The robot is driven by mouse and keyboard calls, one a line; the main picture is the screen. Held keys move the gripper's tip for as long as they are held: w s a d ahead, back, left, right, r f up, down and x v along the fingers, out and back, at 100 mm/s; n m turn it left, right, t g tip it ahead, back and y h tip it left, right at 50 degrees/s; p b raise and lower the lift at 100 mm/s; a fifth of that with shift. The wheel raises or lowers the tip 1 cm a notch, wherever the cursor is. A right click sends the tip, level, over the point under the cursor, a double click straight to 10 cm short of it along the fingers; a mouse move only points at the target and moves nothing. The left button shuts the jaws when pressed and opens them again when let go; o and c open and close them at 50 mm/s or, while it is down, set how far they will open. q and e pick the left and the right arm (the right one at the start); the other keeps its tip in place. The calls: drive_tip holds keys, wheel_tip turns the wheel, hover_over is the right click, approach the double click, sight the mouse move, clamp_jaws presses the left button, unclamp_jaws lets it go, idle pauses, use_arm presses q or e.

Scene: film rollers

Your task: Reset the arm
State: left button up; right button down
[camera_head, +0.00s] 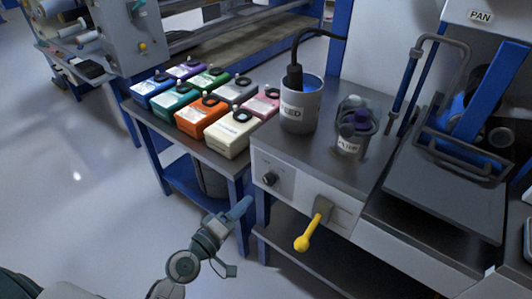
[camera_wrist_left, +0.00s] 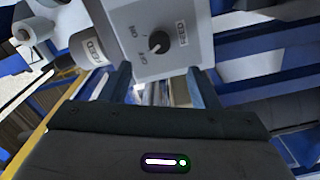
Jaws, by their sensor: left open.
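My left gripper (camera_head: 238,208) is low in the head view, in front of the bench and left of the yellow-handled lever, apart from both. In the left wrist view its two dark blue fingers (camera_wrist_left: 158,80) stand apart with nothing held between them. My left arm comes in from the lower left, and part of it is cut off by the frame edge. My right gripper is in neither view.
A steel bench has a control panel with a black knob (camera_head: 270,178) and a yellow lever (camera_head: 306,240). A FEED pot (camera_head: 301,105) and a smaller container (camera_head: 354,140) stand on top. Several coloured boxes (camera_head: 202,118) fill the left table. Open floor lies left.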

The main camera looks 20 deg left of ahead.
use_arm(q)
drive_tip(key=s+d+f+m+g, duration=0.3)
drive_tip(key=s+f+m+g, duration=0.3)
drive_tip(key=s+m+g, duration=0.15)
drive_tip(key=s+a+f+m+g+y, duration=0.35)
drive_tip(key=s+a+g+y, duration=0.3)
drive_tip(key=s+a, duration=0.45)
wheel_tip(320, 180, down, 19)
drive_tip(key=a+p, duration=0.1)
drive_tip(key=p, duration=0.6)
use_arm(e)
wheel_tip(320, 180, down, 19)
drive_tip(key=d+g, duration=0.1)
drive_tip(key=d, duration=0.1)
use_arm(q)
drive_tip(key=s+a+f+g+p, duration=0.1)
drive_tip(key=s+f+p, duration=0.4)
drive_tip(key=s+f, duration=0.8)
drive_tip(key=shift+a+f+n+g, duration=0.25)
drive_tip(key=shift+n+g, duration=0.05)
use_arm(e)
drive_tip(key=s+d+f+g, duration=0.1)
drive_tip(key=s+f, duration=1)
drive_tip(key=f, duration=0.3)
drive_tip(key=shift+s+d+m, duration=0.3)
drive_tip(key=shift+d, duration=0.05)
